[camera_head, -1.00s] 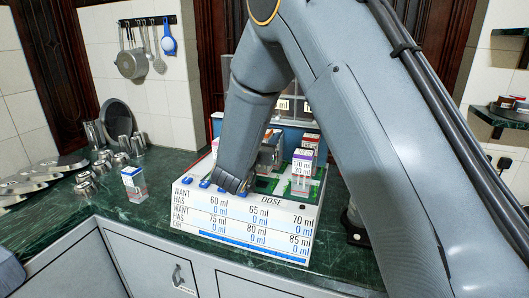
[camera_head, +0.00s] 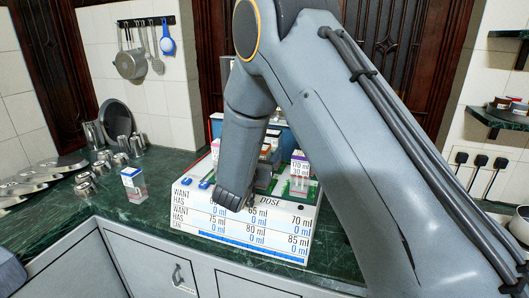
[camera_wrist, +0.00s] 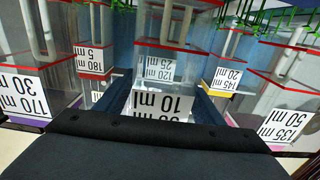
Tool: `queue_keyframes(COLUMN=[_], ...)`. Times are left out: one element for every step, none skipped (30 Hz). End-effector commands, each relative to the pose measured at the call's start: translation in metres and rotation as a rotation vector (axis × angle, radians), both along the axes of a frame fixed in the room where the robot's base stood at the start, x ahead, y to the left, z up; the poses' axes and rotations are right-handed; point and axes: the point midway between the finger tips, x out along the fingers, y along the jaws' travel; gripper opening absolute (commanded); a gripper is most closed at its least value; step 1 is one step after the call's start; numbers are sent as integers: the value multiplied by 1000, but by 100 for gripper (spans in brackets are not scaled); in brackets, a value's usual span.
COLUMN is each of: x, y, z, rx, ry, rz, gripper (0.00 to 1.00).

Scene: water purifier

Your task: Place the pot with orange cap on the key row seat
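In the wrist view, blue finger-like parts stand apart on both sides of a clear pot with a 10 ml label (camera_wrist: 160,104). My dark gripper body covers the lower part of this view and hides that pot's cap. I cannot tell whether the fingers touch it. A pot labelled 145 ml and 20 ml (camera_wrist: 228,78) has a yellow-orange edge; I cannot tell whether this is the orange cap. The key row seat cannot be made out for certain.
Other labelled pots stand around the gripper, including a purple-edged one at left (camera_wrist: 28,95) and a red-edged one (camera_wrist: 90,60). A blue-capped pot (camera_head: 133,185) stands alone on the green counter (camera_head: 165,215). Metal cups (camera_head: 122,145) are at left.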

Motion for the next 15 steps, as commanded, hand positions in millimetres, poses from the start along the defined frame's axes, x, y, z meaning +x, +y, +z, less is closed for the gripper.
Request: queue_keyframes(x=[0, 0, 0, 0, 0, 0, 0, 0, 0, 0, -2, -5, -8, -12, -19], y=[0, 0, 0, 0, 0, 0, 0, 0, 0, 0, 1, 3, 5, 7, 9], z=[0, 0, 0, 0, 0, 0, 0, 1, 2, 4, 4, 3, 3, 3, 2], rx=[0, 0, 0, 0, 0, 0, 0, 0, 1, 1, 1, 1, 1, 1, 0], ry=[0, 0, 0, 0, 0, 0, 0, 0, 0, -1, 0, 0, 0, 0, 0], rz=[0, 0, 0, 0, 0, 0, 0, 0, 0, 0, 1, 2, 2, 2, 2], gripper=[62, 62, 62, 62, 62, 62, 62, 62, 62, 62, 62, 62, 62, 62, 62])
